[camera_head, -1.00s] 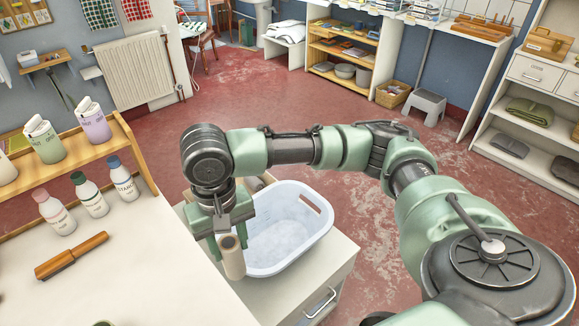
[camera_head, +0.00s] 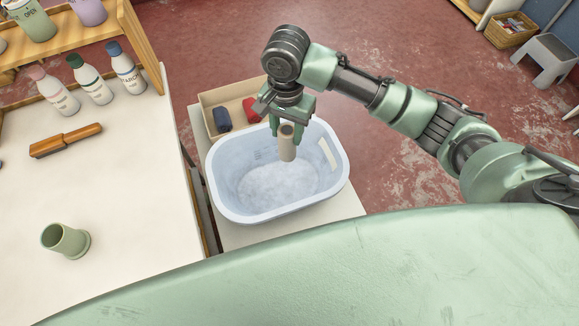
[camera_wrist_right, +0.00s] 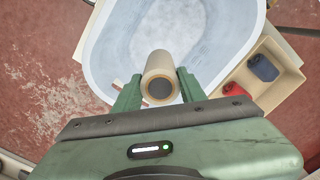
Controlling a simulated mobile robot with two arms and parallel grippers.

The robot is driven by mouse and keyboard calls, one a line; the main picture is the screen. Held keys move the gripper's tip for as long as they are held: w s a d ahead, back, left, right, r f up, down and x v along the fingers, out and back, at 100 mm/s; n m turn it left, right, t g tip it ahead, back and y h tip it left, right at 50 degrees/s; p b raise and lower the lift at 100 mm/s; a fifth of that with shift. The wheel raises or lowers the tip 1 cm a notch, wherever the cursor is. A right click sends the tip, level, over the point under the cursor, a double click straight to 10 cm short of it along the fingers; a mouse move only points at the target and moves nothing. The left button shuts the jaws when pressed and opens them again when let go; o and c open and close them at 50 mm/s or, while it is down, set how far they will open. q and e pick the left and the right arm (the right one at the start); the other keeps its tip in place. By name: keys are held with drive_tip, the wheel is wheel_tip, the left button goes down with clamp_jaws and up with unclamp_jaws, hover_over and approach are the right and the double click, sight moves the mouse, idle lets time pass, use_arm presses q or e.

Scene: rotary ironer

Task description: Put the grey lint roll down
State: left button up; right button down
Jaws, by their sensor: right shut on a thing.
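The lint roll (camera_head: 287,148), a short beige-grey cylinder with a dark round end, is held in my right gripper (camera_head: 292,118). The gripper points down and is shut on it. In the head view the roll hangs upright over the far part of a pale blue tub (camera_head: 225,187), apart from the tub's floor. In the right wrist view the roll (camera_wrist_right: 158,72) sits between the two green fingers, with the tub (camera_wrist_right: 105,45) below. My left gripper is not in view.
The tub holds whitish, lint-like stuff and stands on a white cabinet (camera_head: 335,208). Behind it is an open box (camera_head: 213,98) with a dark and a red item. The white table at left holds bottles, a wooden-handled tool (camera_head: 66,139) and a green cup (camera_head: 65,240).

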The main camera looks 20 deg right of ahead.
sight(287, 151)
wheel_tip(287, 151, down, 17)
drive_tip(key=b, duration=0.1)
drive_tip(key=shift+r, duration=0.15)
idle(0.4)
drive_tip(key=c, duration=0.8)
unclamp_jaws()
drive_tip(key=shift+c, duration=0.2)
wheel_tip(287, 151, up, 12)
drive_tip(key=shift+r+p, duration=0.1)
drive_tip(key=shift+p, duration=0.2)
